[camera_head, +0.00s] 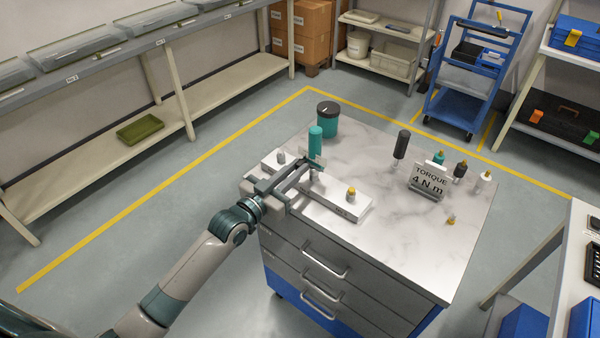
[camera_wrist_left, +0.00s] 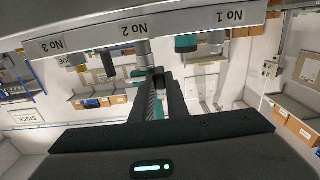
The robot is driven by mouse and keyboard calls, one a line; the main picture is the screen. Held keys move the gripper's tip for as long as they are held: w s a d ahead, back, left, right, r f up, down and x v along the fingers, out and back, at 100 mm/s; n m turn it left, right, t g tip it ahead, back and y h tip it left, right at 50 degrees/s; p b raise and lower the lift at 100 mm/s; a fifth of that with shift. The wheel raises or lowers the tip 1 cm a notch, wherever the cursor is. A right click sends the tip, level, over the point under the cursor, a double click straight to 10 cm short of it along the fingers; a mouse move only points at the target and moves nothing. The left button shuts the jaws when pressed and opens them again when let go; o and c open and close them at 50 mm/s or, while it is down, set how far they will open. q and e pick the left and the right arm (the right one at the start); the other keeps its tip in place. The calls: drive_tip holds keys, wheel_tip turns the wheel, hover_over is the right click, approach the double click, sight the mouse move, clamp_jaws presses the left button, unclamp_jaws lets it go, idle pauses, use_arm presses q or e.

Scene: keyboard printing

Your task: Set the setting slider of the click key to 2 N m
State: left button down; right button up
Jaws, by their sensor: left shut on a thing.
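A tool with a teal handle (camera_head: 316,139), which I take to be the click key, stands upright at the white holder block (camera_head: 330,205). My left gripper (camera_head: 307,168) is shut on it below the handle, over the block. In the left wrist view, which is upside down, the fingers (camera_wrist_left: 158,80) reach to the grey part (camera_wrist_left: 142,48) at the label No 2. The fingers hide much of the tool. I cannot make out its slider or scale. A sign (camera_head: 430,180) on the bench reads TORQUE 4 N m. My right gripper is not in view.
A teal jar with a black lid (camera_head: 328,118) stands behind the block. A black-handled tool (camera_head: 402,145) and several small bits stand to the right. A brass-topped piece (camera_head: 351,193) sits on the block. The marble top's front right (camera_head: 415,245) is clear.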

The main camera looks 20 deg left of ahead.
use_arm(q)
drive_tip(key=shift+a, duration=0.1)
drive_tip(key=c, duration=2)
unclamp_jaws()
drive_tip(key=shift+o, duration=1.4)
drive_tip(key=shift+w+a, duration=0.1)
drive_tip(key=shift+a, duration=0.05)
